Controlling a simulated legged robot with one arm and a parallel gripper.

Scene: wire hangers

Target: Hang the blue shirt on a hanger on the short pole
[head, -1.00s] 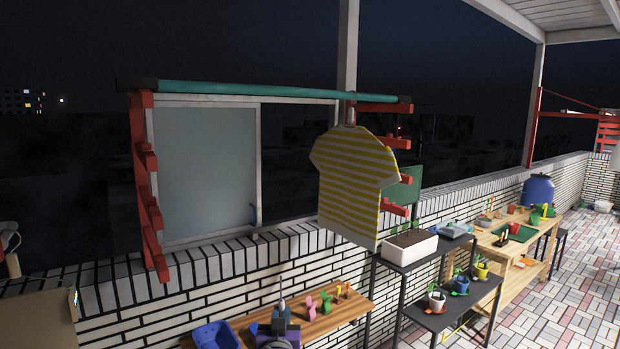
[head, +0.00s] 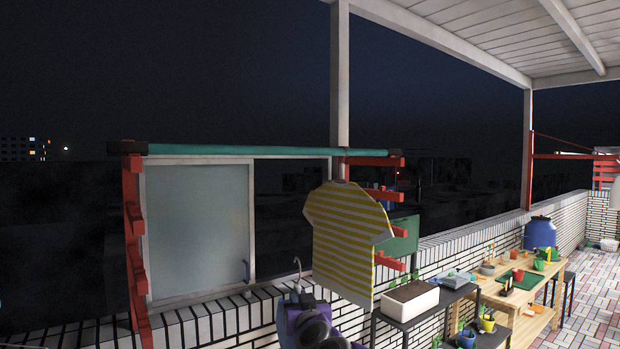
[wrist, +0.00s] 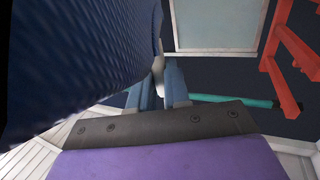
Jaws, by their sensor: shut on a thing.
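The blue shirt (wrist: 85,55) fills the left of the wrist view as dark blue ribbed cloth, close to the camera. My gripper (wrist: 158,85) is shut on the pale hanger (wrist: 158,68) at the shirt's edge. In the head view my gripper (head: 300,292) is at the bottom centre, with a thin pale hook (head: 297,266) above it; the blue shirt cannot be made out there. A teal pole (head: 230,149) runs across red brackets, well above my gripper. It also shows in the wrist view (wrist: 235,101). A yellow-striped shirt (head: 345,240) hangs at its right end.
Red stepped brackets (head: 134,240) stand at the pole's left end, and more red arms (head: 385,195) at its right. A window (head: 197,225) is behind. A planter shelf (head: 410,300) is right of the striped shirt. The pole's left and middle are clear.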

